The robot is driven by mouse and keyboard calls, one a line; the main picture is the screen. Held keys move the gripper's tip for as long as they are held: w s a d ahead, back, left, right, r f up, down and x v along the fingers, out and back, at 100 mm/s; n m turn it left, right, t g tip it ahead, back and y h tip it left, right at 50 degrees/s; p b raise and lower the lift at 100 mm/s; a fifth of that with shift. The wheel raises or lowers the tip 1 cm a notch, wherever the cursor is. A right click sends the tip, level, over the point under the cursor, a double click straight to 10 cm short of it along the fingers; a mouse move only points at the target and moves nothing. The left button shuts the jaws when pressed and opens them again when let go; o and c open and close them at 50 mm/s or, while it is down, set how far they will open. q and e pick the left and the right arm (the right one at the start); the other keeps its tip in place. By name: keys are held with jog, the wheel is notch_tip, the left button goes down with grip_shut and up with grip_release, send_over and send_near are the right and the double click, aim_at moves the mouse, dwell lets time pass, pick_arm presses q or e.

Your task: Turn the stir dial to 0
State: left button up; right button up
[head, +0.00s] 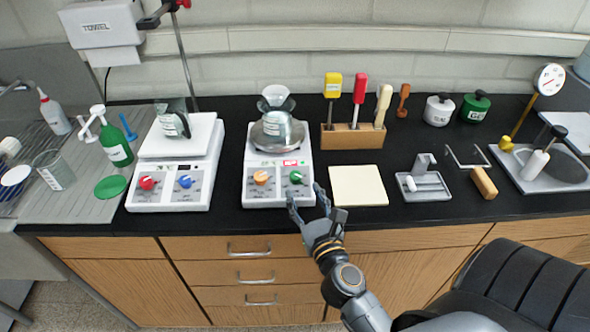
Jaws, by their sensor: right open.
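A white hotplate-like unit (252,185) stands on the black bench, with an orange dial (261,178) at left and a green dial (296,177) at right on its front panel. A second white unit (145,195) to its left has a red dial (147,182) and a blue dial (185,181). The labels are too small to read, so I cannot tell which dial is for stirring. My right gripper (305,194) is open and empty, its fingers just below and in front of the green dial, with no clear contact. My left gripper is out of view.
A glass vessel with a funnel (276,97) sits on the unit's round plate. A cream pad (358,186) lies just right of my right gripper. A wooden block (345,143) with coloured-handled tools stands behind it. Bench drawers (250,272) lie below the front edge.

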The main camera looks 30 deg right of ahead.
aim_at(297, 180)
jog(key=p+x, duration=0.1)
jog(key=x, duration=0.6)
grip_shut()
